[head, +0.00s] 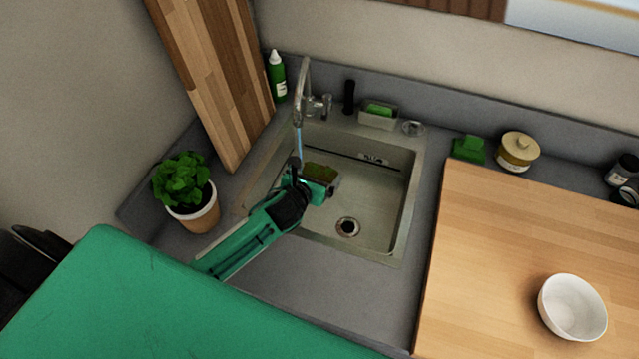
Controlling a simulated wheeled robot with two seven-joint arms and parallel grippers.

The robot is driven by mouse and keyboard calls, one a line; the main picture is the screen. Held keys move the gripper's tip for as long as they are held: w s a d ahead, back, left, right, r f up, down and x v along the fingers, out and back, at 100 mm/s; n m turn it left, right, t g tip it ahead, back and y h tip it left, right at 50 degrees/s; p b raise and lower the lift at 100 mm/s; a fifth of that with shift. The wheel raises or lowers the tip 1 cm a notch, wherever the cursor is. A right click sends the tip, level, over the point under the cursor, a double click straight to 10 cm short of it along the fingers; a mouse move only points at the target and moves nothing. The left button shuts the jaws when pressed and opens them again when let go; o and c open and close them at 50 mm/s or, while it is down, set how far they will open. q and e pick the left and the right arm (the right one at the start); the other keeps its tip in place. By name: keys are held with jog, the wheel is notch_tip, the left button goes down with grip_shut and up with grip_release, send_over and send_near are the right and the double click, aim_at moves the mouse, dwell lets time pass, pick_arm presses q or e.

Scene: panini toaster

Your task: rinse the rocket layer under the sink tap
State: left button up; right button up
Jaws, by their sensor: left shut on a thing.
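The rocket layer (321,171), a small flat green-brown piece, is at the end of my left gripper (324,184). The gripper is shut on it and holds it over the left part of the sink (378,215). The sink tap (303,92) stands at the back left of the sink. A thin blue stream of water (299,142) falls from its spout, just left of the layer. I cannot tell whether the water touches the layer. The gripper hides part of the layer's lower side. My right gripper is not in view.
A potted plant (196,208) stands left of the sink. A green bottle (277,78), a sponge holder (378,118) and a leaning wooden board (212,75) are behind. Right are a lidded jar (518,150), a wooden board (490,260) and a white bowl (573,308).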

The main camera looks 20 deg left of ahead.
aim_at(310, 164)
pick_arm(q)
jog(key=shift+w+a+f, duration=0.2)
jog(key=shift+w+a, duration=0.1)
jog(key=shift+w, duration=0.1)
jog(key=shift+w+a+f+b, duration=0.25)
jog(key=shift+w+a+b, duration=0.6)
jog(key=shift+w, duration=0.1)
jog(key=shift+w+a+f, duration=0.1)
jog(key=shift+w+a, duration=0.15)
jog(key=shift+w, duration=0.05)
jog(key=shift+w+a, duration=0.3)
jog(key=shift+w, duration=0.05)
jog(key=shift+w+a+f, duration=0.15)
jog(key=shift+w+a, duration=0.35)
jog(key=shift+w, duration=0.1)
jog(key=shift+w+a+f, duration=0.15)
jog(key=shift+w+a, duration=0.35)
jog(key=shift+w, duration=0.1)
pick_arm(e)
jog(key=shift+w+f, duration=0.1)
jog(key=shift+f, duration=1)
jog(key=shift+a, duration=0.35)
